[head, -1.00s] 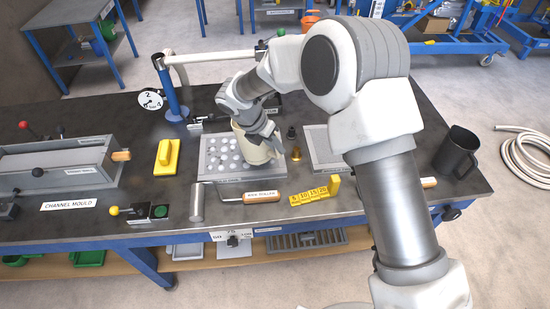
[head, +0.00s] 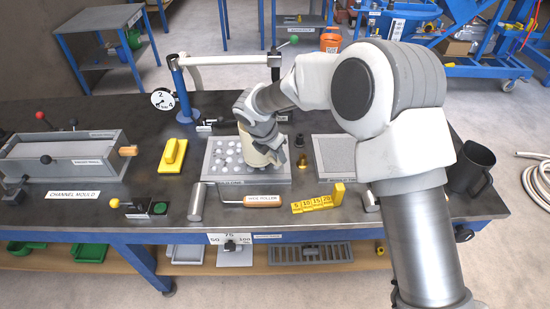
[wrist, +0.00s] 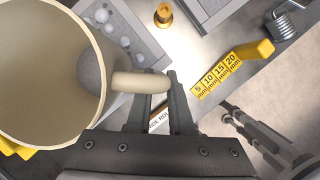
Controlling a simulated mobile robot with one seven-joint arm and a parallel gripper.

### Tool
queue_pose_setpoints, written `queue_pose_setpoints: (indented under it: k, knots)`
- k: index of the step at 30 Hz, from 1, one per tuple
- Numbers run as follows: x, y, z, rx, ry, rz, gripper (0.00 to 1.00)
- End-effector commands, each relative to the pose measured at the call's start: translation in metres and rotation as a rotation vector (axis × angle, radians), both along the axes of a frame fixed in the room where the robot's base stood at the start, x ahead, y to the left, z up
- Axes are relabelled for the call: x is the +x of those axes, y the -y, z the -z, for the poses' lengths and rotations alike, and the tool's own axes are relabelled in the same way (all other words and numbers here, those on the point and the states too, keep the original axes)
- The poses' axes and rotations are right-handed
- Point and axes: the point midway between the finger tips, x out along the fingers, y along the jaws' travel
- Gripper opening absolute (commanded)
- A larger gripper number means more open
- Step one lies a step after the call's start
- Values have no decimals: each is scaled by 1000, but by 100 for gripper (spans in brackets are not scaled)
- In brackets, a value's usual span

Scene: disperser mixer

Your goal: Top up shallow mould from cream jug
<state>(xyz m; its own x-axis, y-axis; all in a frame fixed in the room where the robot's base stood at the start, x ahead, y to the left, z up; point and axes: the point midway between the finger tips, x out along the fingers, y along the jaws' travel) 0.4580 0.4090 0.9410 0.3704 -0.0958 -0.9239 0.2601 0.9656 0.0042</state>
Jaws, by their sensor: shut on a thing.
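The cream jug (head: 255,152) is at the right part of a grey mould tray (head: 222,177) with several whitish lumps in it. My gripper (wrist: 160,90) is shut on the jug's handle (wrist: 140,82). The jug's wide mouth (wrist: 40,75) fills the left of the wrist view. A grey patch shows inside near its rim; I cannot tell its level. My gripper and arm hide part of the jug in the head view. A second flat grey tray (head: 333,150) lies to the right. Its label is partly hidden by my arm, so I cannot tell which tray is the shallow mould.
A wooden-handled roller (head: 262,200) and yellow step gauge (head: 318,202) lie in front. A channel mould (head: 65,165) and yellow float (head: 172,155) are left. A dark jug (head: 472,168) stands right. Small brass pieces (head: 301,162) sit between the trays. A post with dial (head: 163,98) stands behind.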

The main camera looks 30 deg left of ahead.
Motion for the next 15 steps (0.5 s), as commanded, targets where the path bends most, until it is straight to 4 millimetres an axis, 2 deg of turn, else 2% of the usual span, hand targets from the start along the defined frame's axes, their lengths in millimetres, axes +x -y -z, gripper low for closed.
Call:
queue_pose_setpoints:
  k: [5, 15]
  knots:
    - [0, 0, -7, 1, 1, 1, 0]
    - [1, 0, -40, 0, 2, 0, 0]
